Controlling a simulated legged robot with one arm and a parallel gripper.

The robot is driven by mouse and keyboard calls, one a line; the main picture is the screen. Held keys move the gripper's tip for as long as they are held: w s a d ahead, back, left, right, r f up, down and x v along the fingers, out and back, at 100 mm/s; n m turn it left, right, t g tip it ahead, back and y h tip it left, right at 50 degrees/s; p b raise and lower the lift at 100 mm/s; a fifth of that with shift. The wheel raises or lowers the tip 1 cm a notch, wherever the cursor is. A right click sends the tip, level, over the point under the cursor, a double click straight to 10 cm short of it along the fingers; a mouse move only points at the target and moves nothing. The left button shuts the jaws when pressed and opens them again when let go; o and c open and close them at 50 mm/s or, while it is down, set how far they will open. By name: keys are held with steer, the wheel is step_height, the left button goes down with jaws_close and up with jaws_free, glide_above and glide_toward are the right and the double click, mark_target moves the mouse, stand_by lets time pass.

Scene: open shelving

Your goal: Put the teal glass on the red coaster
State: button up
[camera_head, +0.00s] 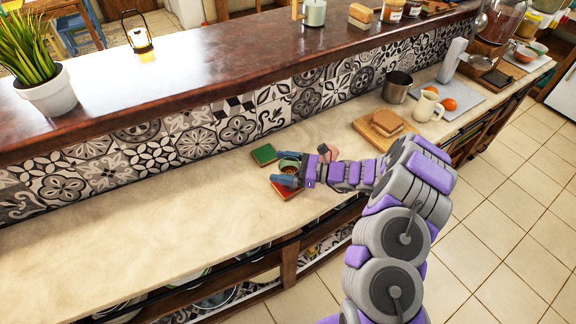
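My gripper (286,170) reaches in from the right over the lower counter, with its bluish fingers pointing left. The red coaster (287,193) lies on the counter just below the near finger in the picture, partly covered by the gripper. I cannot tell whether the glass touches the coaster.
A green coaster (264,154) lies just up and left of my gripper. A pinkish object (327,153) is behind my wrist. A board with bread (384,124), a metal mug (397,87) and a white pitcher (427,106) stand to the right. The counter's left is clear.

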steer(key=shift+s+d+p, duration=1)
steer(key=shift+d+p, duration=0.3)
steer(key=shift+d, duration=5.95)
steer(key=s+a+r+n+g, duration=0.55)
steer(key=a+r, duration=0.25)
steer(key=r, duration=0.2)
steer(key=s+a+r+n+g+h, duration=0.3)
steer(key=s+r+n+h, duration=0.3)
steer(key=s, duration=0.5)
steer(key=s+d+r+n+h, duration=0.25)
steer(key=s+n+h, duration=0.25)
steer(key=s, duration=0.6)
steer(key=s+d+r+n+t+h, duration=0.1)
steer(key=s+d+n+t+h, duration=0.2)
steer(key=s+d+h, duration=0.3)
steer(key=s+d+t, duration=0.1)
steer(key=s+d, duration=0.4)
steer(key=shift+d+h, duration=0.3)
steer(key=shift+d+r+n, duration=0.1)
steer(key=shift+n, duration=0.15)
